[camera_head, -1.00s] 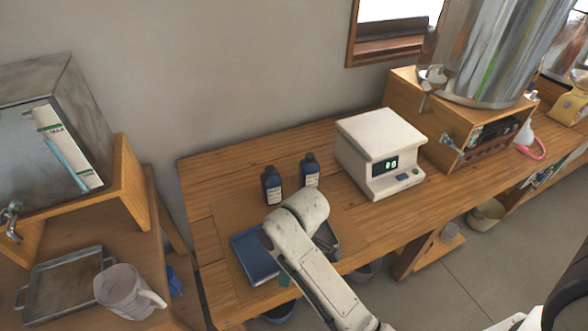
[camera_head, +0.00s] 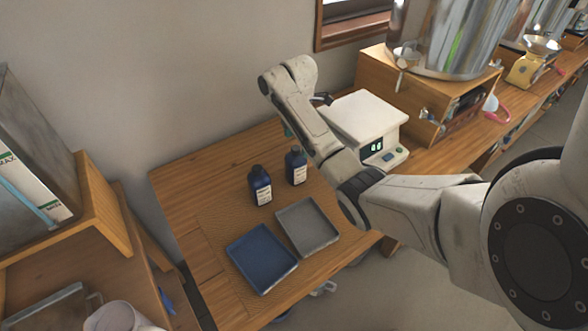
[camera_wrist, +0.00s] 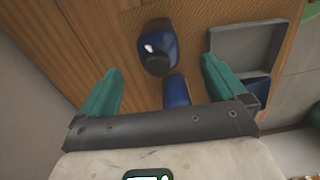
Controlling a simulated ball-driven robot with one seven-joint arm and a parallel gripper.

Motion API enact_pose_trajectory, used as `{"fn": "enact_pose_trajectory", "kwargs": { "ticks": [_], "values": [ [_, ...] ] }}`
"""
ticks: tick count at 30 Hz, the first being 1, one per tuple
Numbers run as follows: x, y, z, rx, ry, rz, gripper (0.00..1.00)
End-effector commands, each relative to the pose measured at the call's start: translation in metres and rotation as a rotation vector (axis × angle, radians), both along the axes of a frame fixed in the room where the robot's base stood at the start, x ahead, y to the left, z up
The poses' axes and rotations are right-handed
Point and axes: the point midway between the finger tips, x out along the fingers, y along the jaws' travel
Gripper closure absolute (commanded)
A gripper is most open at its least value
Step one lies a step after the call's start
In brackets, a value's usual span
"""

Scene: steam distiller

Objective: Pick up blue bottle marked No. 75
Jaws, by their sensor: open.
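Two dark blue bottles with black caps and white labels stand upright on the wooden table: a left bottle (camera_head: 260,186) and a right bottle (camera_head: 296,167). The label numbers are too small to read, so I cannot tell which is No. 75. My gripper (camera_wrist: 162,68) is open and empty, with teal fingers spread. In the head view, only a bit of teal (camera_head: 287,130) shows beside my arm, behind the right bottle. In the wrist view, the right bottle (camera_wrist: 158,45) is just beyond the fingertips, and the left bottle (camera_wrist: 176,91) shows lower, between the fingers, partly covered by the gripper.
A blue tray (camera_head: 262,258) and a grey tray (camera_head: 307,226) lie in front of the bottles. A white device with a green display (camera_head: 366,122) stands right of them, partly behind my arm. The wall is close behind. The table's left part is clear.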

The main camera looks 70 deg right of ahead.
Motion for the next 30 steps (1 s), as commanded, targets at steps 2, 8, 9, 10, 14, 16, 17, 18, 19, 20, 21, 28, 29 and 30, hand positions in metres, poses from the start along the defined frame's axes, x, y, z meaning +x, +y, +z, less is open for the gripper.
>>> {"fn": "enact_pose_trajectory", "kwargs": {
  "ticks": [2,8,9,10,14,16,17,18,19,20,21,28,29,30],
  "values": [
    [-0.001,0.0,-0.01,0.002,0.002,-0.001,0.02],
    [0.0,0.001,-0.023,0.001,0.002,-0.001,0.02],
    [0.001,0.001,-0.027,0.002,0.002,-0.001,0.02],
    [0.001,0.001,-0.03,0.002,0.002,-0.001,0.02],
    [0.004,0.001,-0.049,0.002,0.004,-0.001,0.02],
    [0.004,0.001,-0.059,0.001,0.003,-0.002,0.02],
    [0.004,0.001,-0.063,0.0,0.002,-0.002,0.02],
    [0.004,0.001,-0.067,0.0,0.002,-0.002,0.02],
    [0.004,0.001,-0.069,0.0,0.002,-0.001,0.02],
    [0.005,0.001,-0.071,0.0,0.001,-0.001,0.02],
    [0.005,0.001,-0.072,-0.001,0.001,-0.001,0.02],
    [0.005,0.001,-0.073,-0.001,0.0,-0.001,0.03],
    [0.005,0.002,-0.073,-0.001,0.0,-0.001,0.06],
    [0.005,0.001,-0.073,-0.001,-0.001,-0.001,0.1]
  ]
}}
